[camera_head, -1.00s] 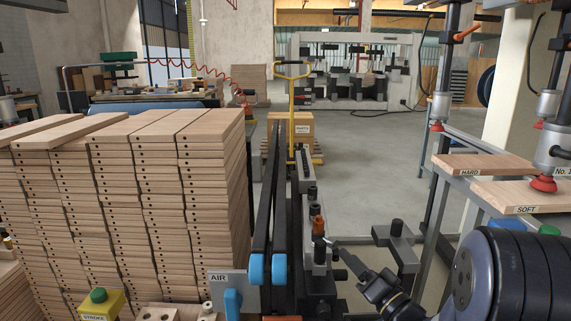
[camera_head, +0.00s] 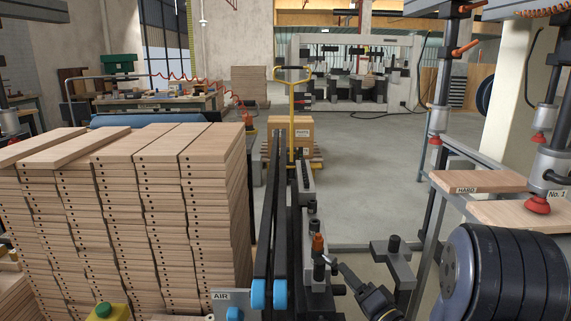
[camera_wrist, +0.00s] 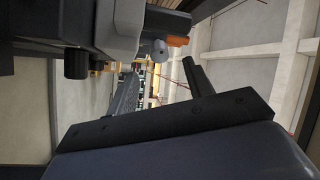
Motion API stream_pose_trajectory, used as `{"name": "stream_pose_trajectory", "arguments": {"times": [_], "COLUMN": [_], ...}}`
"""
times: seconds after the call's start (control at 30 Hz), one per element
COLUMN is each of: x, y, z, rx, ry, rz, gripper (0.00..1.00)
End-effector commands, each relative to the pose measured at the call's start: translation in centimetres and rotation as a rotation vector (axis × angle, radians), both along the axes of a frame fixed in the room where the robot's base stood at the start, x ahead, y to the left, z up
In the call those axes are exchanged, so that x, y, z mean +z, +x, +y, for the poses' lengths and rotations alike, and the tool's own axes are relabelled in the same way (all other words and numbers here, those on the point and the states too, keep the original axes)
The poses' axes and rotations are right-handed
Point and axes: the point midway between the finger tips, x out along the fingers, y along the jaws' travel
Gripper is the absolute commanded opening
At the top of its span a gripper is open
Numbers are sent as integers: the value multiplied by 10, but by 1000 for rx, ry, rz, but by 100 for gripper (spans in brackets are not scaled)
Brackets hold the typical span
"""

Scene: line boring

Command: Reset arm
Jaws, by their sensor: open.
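My gripper (camera_wrist: 160,85) shows in the wrist view as a black jaw bar with bolts across the lower middle and a dark finger standing up from it. It is open, with nothing seen between the jaws. The dark round links of my arm (camera_head: 505,275) fill the lower right of the head view.
Machine rails with blue ends (camera_head: 269,293) and an orange knob (camera_head: 318,243) stand ahead. Stacked wooden boards (camera_head: 150,215) rise at left. A rack holds boards under red suction cups (camera_head: 537,205) at right.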

Motion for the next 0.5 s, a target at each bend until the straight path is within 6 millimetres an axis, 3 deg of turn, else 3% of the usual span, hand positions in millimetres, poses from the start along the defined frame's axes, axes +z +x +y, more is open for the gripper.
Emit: {"name": "stream_pose_trajectory", "arguments": {"times": [0.1,0.5], "x": [-5,-9], "y": [-21,-4], "z": [-13,-15], "rx": [-5,24], "ry": [0,-201], "rz": [0,-204], "gripper": [49,49]}}
